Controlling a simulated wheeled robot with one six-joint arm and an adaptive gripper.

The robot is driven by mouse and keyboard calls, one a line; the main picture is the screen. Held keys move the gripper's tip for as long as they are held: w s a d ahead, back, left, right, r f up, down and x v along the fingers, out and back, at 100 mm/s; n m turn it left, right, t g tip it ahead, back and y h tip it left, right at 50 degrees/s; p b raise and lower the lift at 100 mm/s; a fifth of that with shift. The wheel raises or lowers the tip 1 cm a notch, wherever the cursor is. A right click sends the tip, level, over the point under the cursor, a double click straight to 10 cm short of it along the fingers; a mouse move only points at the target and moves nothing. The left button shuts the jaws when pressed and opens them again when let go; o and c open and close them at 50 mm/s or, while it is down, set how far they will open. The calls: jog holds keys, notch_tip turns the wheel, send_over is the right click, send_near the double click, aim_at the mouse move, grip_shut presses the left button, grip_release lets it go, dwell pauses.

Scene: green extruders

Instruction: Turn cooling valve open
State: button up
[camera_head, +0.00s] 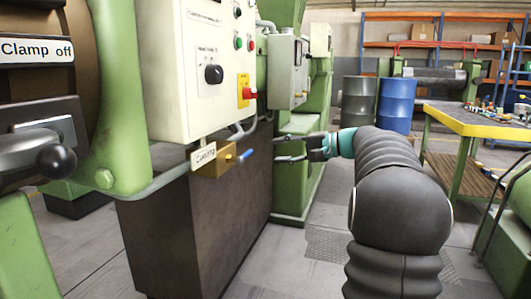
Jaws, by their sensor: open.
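The cooling valve (222,161) is a brass-coloured block with a small blue-tipped handle (247,155) sticking out to the right. A white "Cooling" label (203,156) is on its left side. It sits below the white control panel, at the top of a dark cabinet. My gripper (276,148) is open and empty, with its two dark fingers pointing left toward the valve. The fingertips are to the right of the blue handle and look apart from it. The distance in depth between them is hard to tell.
The control panel (190,85) with knobs and a red button hangs above the valve. The dark cabinet (205,225) stands below it. A clamp lever (35,150) is at the left. Blue barrel (397,105) and workbench (478,128) are behind at right. Floor between is clear.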

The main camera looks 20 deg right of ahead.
jog(key=shift+v, duration=1.05)
